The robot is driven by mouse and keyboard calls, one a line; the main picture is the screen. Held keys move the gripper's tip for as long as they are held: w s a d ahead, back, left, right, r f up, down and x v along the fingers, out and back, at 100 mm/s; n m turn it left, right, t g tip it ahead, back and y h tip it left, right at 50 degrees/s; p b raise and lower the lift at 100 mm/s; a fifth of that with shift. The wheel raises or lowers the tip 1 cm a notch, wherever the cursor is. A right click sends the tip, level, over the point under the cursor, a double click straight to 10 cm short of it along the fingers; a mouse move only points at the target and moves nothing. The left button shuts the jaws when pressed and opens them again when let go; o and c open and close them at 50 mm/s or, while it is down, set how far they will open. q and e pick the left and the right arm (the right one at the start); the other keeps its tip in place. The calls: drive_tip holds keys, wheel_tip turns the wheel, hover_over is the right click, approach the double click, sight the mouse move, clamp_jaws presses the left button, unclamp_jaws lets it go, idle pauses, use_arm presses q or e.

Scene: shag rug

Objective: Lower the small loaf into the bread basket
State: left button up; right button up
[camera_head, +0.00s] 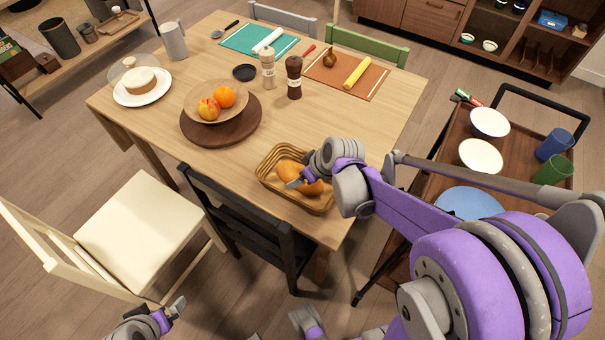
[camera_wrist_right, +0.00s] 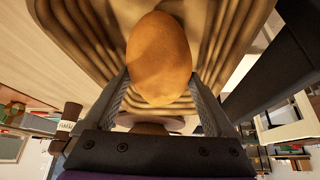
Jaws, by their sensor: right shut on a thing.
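The small loaf (camera_head: 287,167) is golden brown and lies within the walls of the woven bread basket (camera_head: 265,177), near the table's front right corner. My right gripper (camera_head: 305,184) reaches into the basket from the right and is shut on the loaf. In the right wrist view the loaf (camera_wrist_right: 158,58) sits between both fingers (camera_wrist_right: 160,103), with the ridged basket walls (camera_wrist_right: 225,45) around it. Whether the loaf touches the basket floor cannot be told. My left gripper (camera_head: 172,312) is low at the bottom left, away from the table; its opening is unclear.
A fruit bowl (camera_head: 190,98) on a round dark board (camera_head: 245,127) stands behind the basket. Two mills (camera_head: 294,80) are farther back. A dark chair (camera_head: 235,213) is at the table's front edge. A cart with bowls (camera_head: 480,155) and cups (camera_head: 553,168) stands right.

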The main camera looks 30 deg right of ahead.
drive_tip(key=o, duration=1.2)
drive_tip(key=shift+c, duration=0.2)
drive_tip(key=p+v, duration=0.2)
drive_tip(key=v, duration=0.9)
drive_tip(key=s+a+r+m+h+p, duration=0.1)
drive_tip(key=s+a+r+m+p, duration=0.1)
drive_tip(key=s+a+p, duration=0.3)
drive_tip(key=s+a+m, duration=0.1)
drive_tip(key=s+a, duration=0.2)
drive_tip(key=a, duration=0.1)
drive_tip(key=shift+s+a+h, duration=0.2)
drive_tip(key=shift+s+h, duration=0.1)
drive_tip(key=shift+s, duration=0.1)
